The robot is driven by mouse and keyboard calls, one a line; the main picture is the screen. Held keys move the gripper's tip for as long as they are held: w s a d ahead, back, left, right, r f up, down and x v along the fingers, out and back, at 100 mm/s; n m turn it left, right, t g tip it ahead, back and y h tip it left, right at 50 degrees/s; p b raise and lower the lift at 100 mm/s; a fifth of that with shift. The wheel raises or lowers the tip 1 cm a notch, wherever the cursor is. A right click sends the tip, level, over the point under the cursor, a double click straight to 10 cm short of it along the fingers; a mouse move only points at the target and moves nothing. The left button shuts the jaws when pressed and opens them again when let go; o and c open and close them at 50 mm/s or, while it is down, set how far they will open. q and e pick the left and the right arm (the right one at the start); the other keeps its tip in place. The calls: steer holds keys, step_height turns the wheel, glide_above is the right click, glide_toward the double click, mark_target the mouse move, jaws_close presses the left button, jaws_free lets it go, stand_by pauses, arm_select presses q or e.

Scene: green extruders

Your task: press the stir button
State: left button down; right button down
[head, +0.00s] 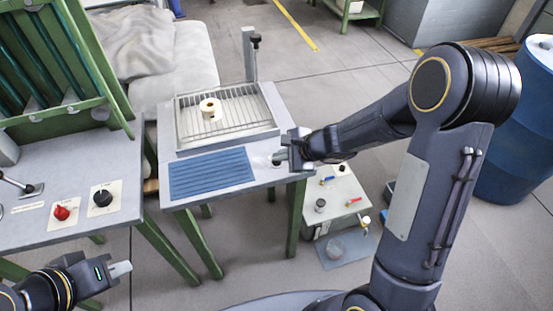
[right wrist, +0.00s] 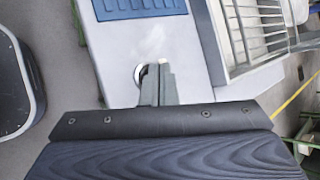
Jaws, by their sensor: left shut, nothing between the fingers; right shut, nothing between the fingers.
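A round pale button with a dark rim (right wrist: 139,74), which may be the stir button, is set in the grey tabletop near its right edge. In the right wrist view my shut right gripper (right wrist: 160,72) overlaps it and hides part of it. In the head view my right gripper (head: 281,158) is over the right edge of the small table, with its fingertips at the button. I cannot tell whether they touch it. My left gripper (head: 121,269) is shut and empty at the lower left, in front of the left bench.
The small table (head: 262,183) also carries a blue ribbed mat (head: 211,173) and a wire-rack tray (head: 245,122) with a cream ring (head: 209,107). The left bench (head: 40,235) has a red knob (head: 61,212) and a black knob (head: 102,198). A blue barrel (head: 515,150) stands right.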

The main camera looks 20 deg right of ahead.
mark_target(281, 163)
step_height(281, 163, up, 6)
steer(key=p, duration=0.5)
steer(key=shift+r, duration=0.15)
stand_by(0.3)
steer(key=s+r+n+y, duration=0.2)
steer(key=s+r+n, duration=0.7)
steer(key=s+r, duration=0.3)
steer(key=s+d+n+h, duration=0.2)
steer(key=s+n, duration=0.2)
steer(key=s, duration=0.3)
steer(key=s+d+n+g+h, duration=0.1)
steer(key=s+d+n+h, duration=0.1)
steer(key=s, duration=0.6)
steer(key=shift+d+f+n, duration=0.2)
steer(key=shift+d+n, duration=0.25)
steer(key=shift+n, duration=0.45)
